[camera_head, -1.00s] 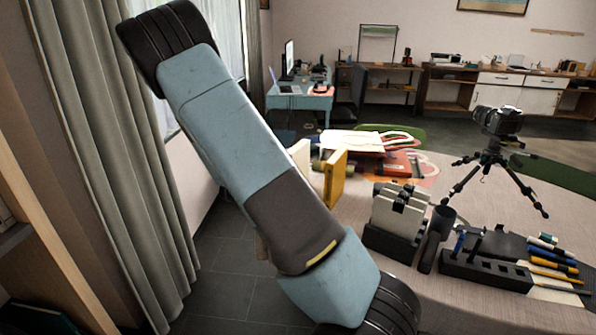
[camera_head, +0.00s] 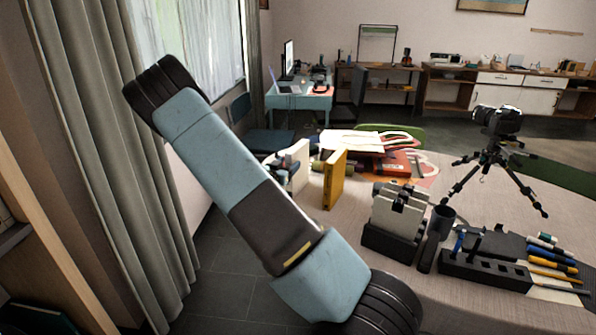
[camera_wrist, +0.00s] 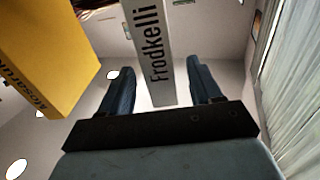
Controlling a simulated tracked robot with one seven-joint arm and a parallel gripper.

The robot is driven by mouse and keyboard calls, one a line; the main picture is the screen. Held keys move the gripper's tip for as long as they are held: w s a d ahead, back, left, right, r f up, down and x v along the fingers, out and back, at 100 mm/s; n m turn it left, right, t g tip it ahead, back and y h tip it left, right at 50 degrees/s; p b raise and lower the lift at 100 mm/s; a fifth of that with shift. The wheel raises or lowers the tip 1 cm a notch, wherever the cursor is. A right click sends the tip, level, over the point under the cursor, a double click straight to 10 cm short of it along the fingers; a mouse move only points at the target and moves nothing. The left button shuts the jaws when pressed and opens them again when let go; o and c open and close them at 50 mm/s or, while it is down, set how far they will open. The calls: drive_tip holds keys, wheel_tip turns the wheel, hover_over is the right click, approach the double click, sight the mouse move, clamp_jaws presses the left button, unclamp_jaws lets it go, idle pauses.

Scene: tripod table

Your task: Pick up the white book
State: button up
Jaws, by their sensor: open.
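The white book (camera_head: 297,158) stands upright on the table, partly hidden behind my arm in the head view. In the wrist view its spine (camera_wrist: 156,50), lettered "Frodkelli", shows between the two fingers of my gripper (camera_wrist: 160,68). My gripper is open, with a finger on each side of the book and a visible gap on both sides. I cannot tell how deep the book reaches between the fingers.
A yellow book (camera_head: 335,180) stands to the right of the white book; it also shows at the left of the wrist view (camera_wrist: 40,60). A red case (camera_head: 400,163) lies behind.

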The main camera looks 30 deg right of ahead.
sight(295, 158)
drive_tip(key=shift+x, duration=2.9)
clamp_jaws()
